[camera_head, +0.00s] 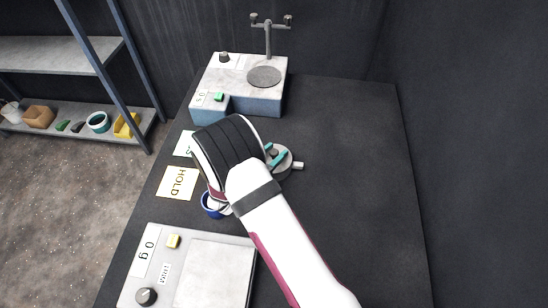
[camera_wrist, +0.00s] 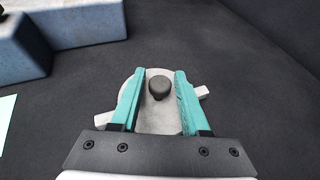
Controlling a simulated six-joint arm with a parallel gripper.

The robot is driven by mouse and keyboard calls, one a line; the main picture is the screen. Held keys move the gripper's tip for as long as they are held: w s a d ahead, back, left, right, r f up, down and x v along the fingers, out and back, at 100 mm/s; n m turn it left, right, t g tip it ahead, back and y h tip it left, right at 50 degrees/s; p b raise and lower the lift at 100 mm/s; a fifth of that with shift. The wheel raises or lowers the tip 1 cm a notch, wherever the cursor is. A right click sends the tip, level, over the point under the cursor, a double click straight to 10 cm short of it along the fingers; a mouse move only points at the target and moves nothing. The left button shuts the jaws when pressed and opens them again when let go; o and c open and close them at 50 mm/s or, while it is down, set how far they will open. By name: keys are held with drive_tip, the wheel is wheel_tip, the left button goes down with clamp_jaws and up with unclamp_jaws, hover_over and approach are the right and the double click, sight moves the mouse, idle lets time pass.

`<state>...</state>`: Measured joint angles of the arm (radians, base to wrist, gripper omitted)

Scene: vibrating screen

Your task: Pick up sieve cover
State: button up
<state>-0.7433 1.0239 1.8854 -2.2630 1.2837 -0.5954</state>
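The sieve cover (camera_wrist: 158,115) is a round grey lid with a dark knob on top and a light tab at each side. In the wrist view it lies between and below the teal fingers of my gripper (camera_wrist: 158,92). The fingers are apart on either side of the dark knob (camera_wrist: 159,88), with visible space between knob and fingers. In the head view the cover (camera_head: 287,169) shows on the dark table, partly hidden by my arm and the teal fingers (camera_head: 275,157). I cannot tell the exact height of the fingers over the cover.
A vibrating screen base (camera_head: 240,100) with a round plate and a clamp post stands at the back. A scale (camera_head: 212,275) reading 0 g is at the front left. A HOLD card (camera_head: 177,184) and a blue-rimmed container (camera_head: 212,207) lie left of my arm. The table's right side is clear.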

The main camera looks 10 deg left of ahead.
clamp_jaws()
